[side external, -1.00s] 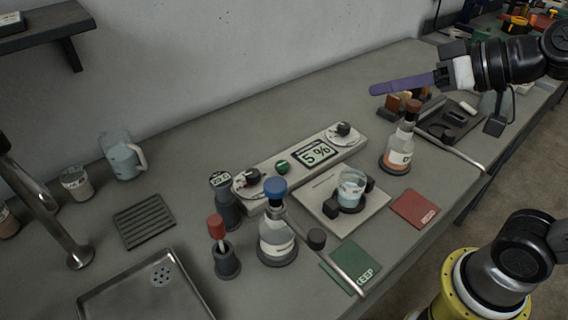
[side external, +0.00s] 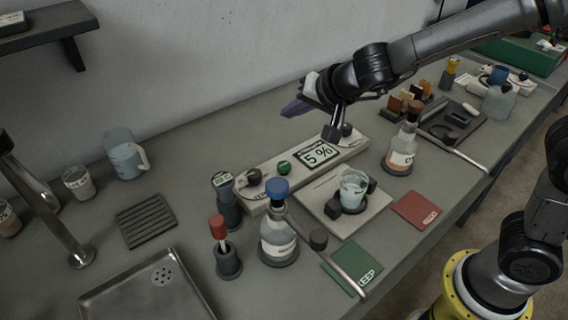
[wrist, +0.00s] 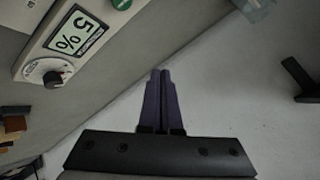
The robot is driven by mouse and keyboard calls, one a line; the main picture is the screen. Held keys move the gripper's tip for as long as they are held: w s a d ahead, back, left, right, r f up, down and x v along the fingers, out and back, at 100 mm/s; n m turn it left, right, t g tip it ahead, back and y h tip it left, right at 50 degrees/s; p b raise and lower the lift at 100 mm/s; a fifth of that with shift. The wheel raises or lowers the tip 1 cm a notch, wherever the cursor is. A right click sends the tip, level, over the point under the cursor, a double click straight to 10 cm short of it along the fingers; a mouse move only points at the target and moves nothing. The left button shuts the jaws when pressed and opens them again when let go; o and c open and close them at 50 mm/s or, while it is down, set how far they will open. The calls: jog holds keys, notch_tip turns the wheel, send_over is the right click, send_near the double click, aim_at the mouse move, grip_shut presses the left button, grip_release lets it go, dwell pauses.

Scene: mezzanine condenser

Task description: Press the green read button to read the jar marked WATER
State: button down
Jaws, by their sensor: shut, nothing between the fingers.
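The green read button (side external: 284,167) is a small round knob on the pale meter panel (side external: 262,186), left of a display (side external: 317,153) that reads 5 %. It also shows at the top edge of the wrist view (wrist: 121,3). A small jar (side external: 353,186) of pale bluish liquid stands in a dark holder on the pale plate in front of the panel. I cannot make out a WATER marking on any jar. My gripper (side external: 292,108) has purple fingers, closed together and empty. In the side view it appears above and behind the panel, apart from the button.
A blue-capped bottle (side external: 278,240) and a red-topped tool in a stand (side external: 225,250) are in front of the panel. A brown-stoppered bottle (side external: 401,155) stands right. Green (side external: 352,266) and red (side external: 416,209) mats lie in front. Bench behind the panel's left is clear.

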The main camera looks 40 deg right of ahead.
aim_at(281, 163)
jog(key=shift+a+f, duration=0.75)
jog(key=shift+f, duration=0.1)
jog(key=shift+f, duration=0.1)
jog(key=shift+f, duration=4.25)
jog(key=shift+f, duration=0.15)
jog(key=shift+f, duration=0.3)
jog(key=shift+s+f, duration=0.1)
jog(key=shift+f, duration=0.55)
jog(key=shift+r, duration=1.05)
